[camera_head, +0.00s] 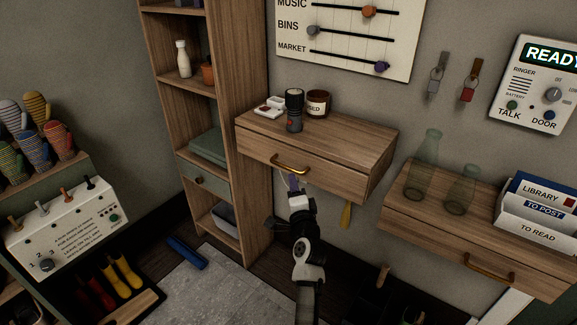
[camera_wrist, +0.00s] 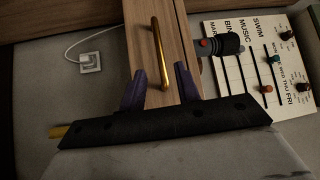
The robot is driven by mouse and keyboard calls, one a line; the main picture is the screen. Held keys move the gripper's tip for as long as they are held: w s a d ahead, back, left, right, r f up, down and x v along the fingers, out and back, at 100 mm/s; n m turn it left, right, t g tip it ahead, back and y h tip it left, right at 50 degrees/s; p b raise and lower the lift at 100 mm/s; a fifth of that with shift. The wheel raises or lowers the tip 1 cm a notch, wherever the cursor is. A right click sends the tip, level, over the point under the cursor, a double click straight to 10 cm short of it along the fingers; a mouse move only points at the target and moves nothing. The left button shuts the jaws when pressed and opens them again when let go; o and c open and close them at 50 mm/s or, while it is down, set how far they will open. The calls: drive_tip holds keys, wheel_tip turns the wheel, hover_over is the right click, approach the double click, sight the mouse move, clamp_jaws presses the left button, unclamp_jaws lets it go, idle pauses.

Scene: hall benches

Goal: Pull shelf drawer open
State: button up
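A wooden wall shelf (camera_head: 345,135) has a drawer front (camera_head: 258,148) with a curved brass handle (camera_head: 290,165). The drawer looks shut, its front flush with the shelf body. My gripper (camera_head: 293,182) is just below and in front of the handle in the head view. In the wrist view my gripper (camera_wrist: 161,86) is open, with its two purple fingertips apart. The brass handle (camera_wrist: 158,50) lies between and beyond them, with its near end close to the fingertips. I cannot tell whether either finger touches it.
A black flashlight (camera_head: 294,110), a dark jar (camera_head: 317,104) and a white tray (camera_head: 269,107) stand on the shelf top. A yellow item (camera_head: 346,214) hangs below. A tall bookcase (camera_head: 250,180) is close at left, a second drawer shelf (camera_head: 440,240) at right.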

sight(289, 168)
drive_tip(key=p+x, duration=0.1)
drive_tip(key=x, duration=0.7)
drive_tip(key=shift+s, duration=0.1)
clamp_jaws()
